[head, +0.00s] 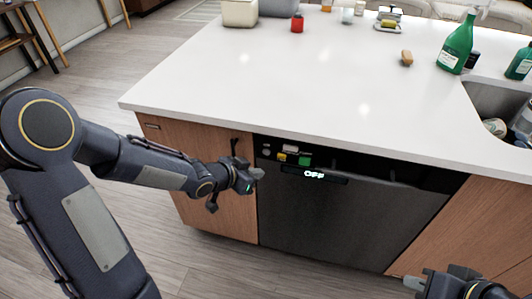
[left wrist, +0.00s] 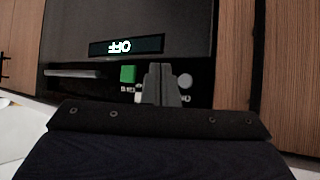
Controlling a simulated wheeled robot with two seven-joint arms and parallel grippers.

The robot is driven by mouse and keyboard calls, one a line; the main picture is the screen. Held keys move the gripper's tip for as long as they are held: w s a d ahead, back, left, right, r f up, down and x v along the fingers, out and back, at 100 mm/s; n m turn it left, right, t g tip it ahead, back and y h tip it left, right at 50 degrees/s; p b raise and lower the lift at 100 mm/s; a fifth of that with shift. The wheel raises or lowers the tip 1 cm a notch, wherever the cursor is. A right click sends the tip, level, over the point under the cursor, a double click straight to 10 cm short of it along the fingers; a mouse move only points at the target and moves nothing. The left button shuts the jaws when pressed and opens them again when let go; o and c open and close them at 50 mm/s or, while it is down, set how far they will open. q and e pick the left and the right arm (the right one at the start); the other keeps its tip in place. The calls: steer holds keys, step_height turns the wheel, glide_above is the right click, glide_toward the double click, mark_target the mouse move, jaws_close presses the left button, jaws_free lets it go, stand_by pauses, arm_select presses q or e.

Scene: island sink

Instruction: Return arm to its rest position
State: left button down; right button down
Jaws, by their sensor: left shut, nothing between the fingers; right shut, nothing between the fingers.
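My left gripper (head: 257,174) is shut and empty in the head view. It is in front of the upper left corner of the dishwasher (head: 330,220), by its dark control panel. In the left wrist view the shut fingers (left wrist: 161,84) point at the panel, beside a green button (left wrist: 128,74); I cannot tell whether they touch anything. My right gripper (head: 414,283) is shut and empty at the lower right of the head view, partly cut off.
The white island counter (head: 300,90) overhangs the dishwasher and wooden cabinets (head: 195,155). Open wooden floor (head: 90,90) lies left of the island.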

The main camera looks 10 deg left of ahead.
stand_by(0.3)
arm_select(q)
steer(key=s+a+r+n+g+y+p, duration=0.1)
steer(key=s+a+r+n+y+p, duration=0.2)
steer(key=s+r, duration=0.35)
steer(key=s+a+r+n+y+p, duration=0.2)
steer(key=s+a+r+p, duration=0.1)
steer(key=s+a+r, duration=0.3)
steer(key=s+d+r+n+g+h+p, duration=0.1)
steer(key=s+d+r, duration=0.1)
steer(key=s, duration=0.4)
steer(key=s+d+r+n+g+h+p, duration=0.1)
steer(key=s+d+r+n+h+p, duration=0.1)
steer(key=s+r, duration=0.2)
steer(key=s, duration=0.3)
steer(key=shift+s+r, duration=0.2)
steer(key=shift+r, duration=0.05)
steer(key=shift+a, duration=0.1)
stand_by(0.5)
